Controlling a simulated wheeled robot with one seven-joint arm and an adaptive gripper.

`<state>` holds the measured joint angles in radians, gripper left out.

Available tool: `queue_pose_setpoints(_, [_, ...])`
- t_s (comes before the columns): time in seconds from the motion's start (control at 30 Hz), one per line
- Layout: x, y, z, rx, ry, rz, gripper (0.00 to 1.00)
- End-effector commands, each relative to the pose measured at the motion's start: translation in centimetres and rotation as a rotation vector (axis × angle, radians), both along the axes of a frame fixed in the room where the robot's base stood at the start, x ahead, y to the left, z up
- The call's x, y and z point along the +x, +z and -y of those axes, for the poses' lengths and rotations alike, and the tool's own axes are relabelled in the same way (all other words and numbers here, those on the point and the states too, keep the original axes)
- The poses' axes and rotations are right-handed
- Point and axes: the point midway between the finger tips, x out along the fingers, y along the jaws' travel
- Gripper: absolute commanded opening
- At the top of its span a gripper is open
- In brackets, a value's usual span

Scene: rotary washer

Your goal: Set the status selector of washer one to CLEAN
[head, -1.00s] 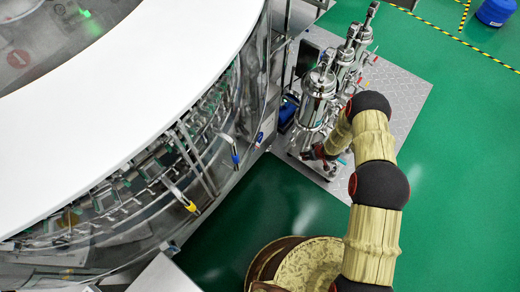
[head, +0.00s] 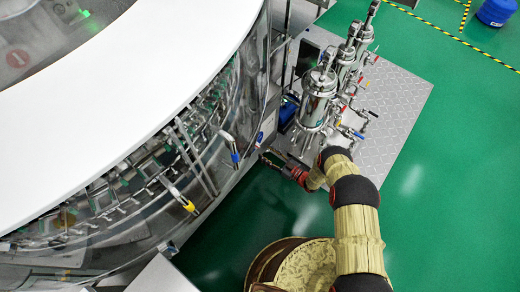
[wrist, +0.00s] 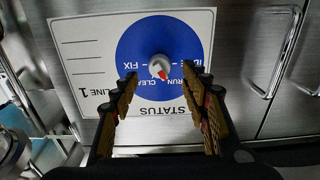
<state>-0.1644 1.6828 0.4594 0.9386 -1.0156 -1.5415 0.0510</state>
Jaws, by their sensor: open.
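The status plate (wrist: 85,50) shows upside down in the wrist view, white with a blue disc (wrist: 135,45) and the words STATUS, LINE 1, RUN, CLEAN and FIX; another label is partly cut off. The small grey selector knob (wrist: 157,62) sits at the disc's middle. Its red pointer tip faces down and slightly right in the picture, on the RUN and CLEAN side; I cannot tell the exact setting. My gripper (wrist: 167,85) is open and empty, its fingertips to either side below the knob, apart from it. In the head view my gripper (head: 268,158) is beside the washer's side (head: 230,185).
Metal door handles (wrist: 280,55) stand out right of the plate. Steel filter vessels (head: 318,95) with valves stand on a metal platform (head: 400,100) behind my arm. Green floor (head: 430,190) is clear to the right.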

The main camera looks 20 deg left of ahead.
Motion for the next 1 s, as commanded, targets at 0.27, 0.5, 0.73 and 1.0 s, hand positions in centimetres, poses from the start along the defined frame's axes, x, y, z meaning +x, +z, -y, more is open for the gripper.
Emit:
queue_pose_setpoints(0.27, [1.5, -0.2, -3.7, -0.001, 0.002, 0.000, 0.46])
queue_pose_setpoints(0.5, [1.9, -0.1, -4.6, -0.001, -0.001, -0.002, 0.46])
queue_pose_setpoints(0.73, [1.9, 0.0, -4.6, -0.002, -0.001, -0.002, 0.43])
queue_pose_setpoints(1.0, [1.9, 0.0, -4.6, -0.002, -0.001, -0.002, 0.28])
